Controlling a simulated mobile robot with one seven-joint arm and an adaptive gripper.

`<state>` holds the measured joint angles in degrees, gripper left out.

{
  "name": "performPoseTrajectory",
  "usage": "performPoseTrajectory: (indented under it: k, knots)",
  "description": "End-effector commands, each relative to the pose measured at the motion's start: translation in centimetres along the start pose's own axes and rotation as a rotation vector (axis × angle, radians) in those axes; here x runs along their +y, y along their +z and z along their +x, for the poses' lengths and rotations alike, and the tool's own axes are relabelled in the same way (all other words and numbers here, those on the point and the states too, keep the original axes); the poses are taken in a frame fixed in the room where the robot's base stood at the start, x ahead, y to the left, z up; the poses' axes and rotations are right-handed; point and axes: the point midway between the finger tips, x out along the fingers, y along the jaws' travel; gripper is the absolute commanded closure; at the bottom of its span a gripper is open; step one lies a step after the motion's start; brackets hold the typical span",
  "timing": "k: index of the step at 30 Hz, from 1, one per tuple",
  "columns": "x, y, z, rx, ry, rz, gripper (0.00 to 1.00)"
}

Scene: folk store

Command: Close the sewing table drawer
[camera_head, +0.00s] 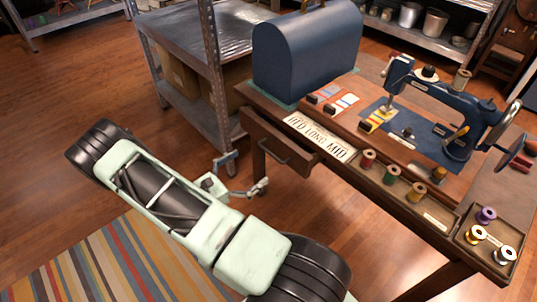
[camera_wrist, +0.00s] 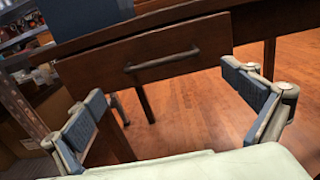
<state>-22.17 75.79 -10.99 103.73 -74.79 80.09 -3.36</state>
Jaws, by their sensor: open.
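The sewing table (camera_head: 350,165) is dark wood and stands at the right in the head view. Its drawer (camera_head: 278,140) sticks out a little from the front below the tabletop, with a dark bar handle (camera_head: 268,152).
A blue sewing machine (camera_head: 450,115), a dark blue domed case (camera_head: 305,50) and thread spools (camera_head: 390,175) stand on the table. A metal shelf (camera_head: 195,60) stands close behind my gripper. A striped rug (camera_head: 90,265) lies at lower left. Wooden floor is open at left.

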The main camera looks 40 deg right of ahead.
Motion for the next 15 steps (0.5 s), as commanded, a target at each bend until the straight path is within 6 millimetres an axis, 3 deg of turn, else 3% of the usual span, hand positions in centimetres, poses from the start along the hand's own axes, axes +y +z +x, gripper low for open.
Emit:
performPoseTrajectory:
  k: [9,15]
  knots:
    - [-0.1,-0.1,6.1,0.002,-0.004,-0.001,0.0]
    - [-0.1,-0.1,8.3,0.003,-0.004,-0.001,0.0]
